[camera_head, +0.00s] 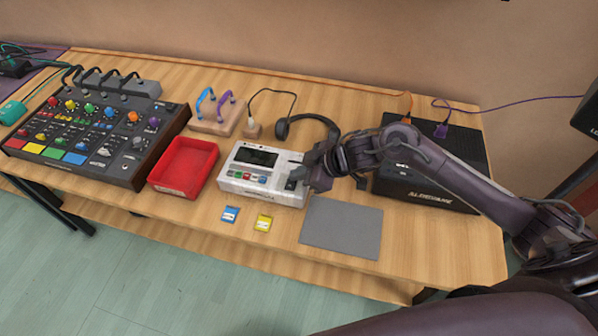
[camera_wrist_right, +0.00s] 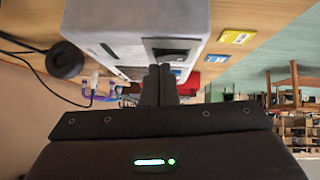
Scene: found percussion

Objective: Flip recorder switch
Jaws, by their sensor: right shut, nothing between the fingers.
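The recorder (camera_head: 262,174) is a white box with a dark screen and a row of coloured buttons, on the table just right of the red tray. My right gripper (camera_head: 297,178) is at the recorder's right end, over a dark recessed panel. In the right wrist view the recorder (camera_wrist_right: 120,35) fills the upper left, and the closed fingertips (camera_wrist_right: 160,70) are at the edge of its dark panel (camera_wrist_right: 172,48). The fingers are together with nothing between them. The switch itself is hidden or too small to make out. My left gripper is not in view.
A red tray (camera_head: 184,167) and a mixer (camera_head: 92,137) stand to the left. A blue card (camera_head: 230,214) and a yellow card (camera_head: 263,222) lie in front. A grey mat (camera_head: 342,228) lies right, headphones (camera_head: 310,122) behind, and a black amplifier (camera_head: 430,185) at the right.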

